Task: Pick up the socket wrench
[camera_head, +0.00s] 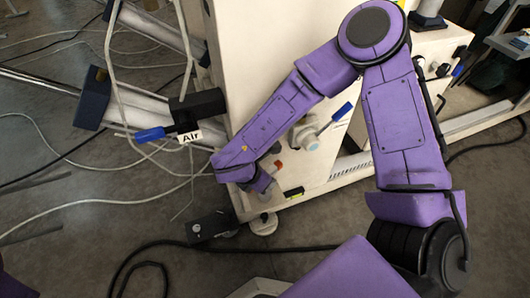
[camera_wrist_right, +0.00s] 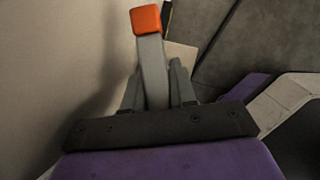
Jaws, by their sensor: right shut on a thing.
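A grey bar with an orange end, which looks like the socket wrench (camera_wrist_right: 152,68), stands between the fingers of my right gripper (camera_wrist_right: 156,85) in the wrist view. The gripper is shut on it, and the orange end points away from the palm. In the head view, my right arm reaches down-left along the pale machine's side. There the fingers are mostly hidden behind the wrist, and a small orange-red bit shows beside it. My left gripper is not in view.
The pale machine panel (camera_head: 330,165) is close to my right arm. Blue-handled valves (camera_head: 308,135) stick out from it. A black pedal-like box (camera_head: 212,227) lies on the floor near a machine foot (camera_head: 263,224). Cables and hoses cross the floor at left.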

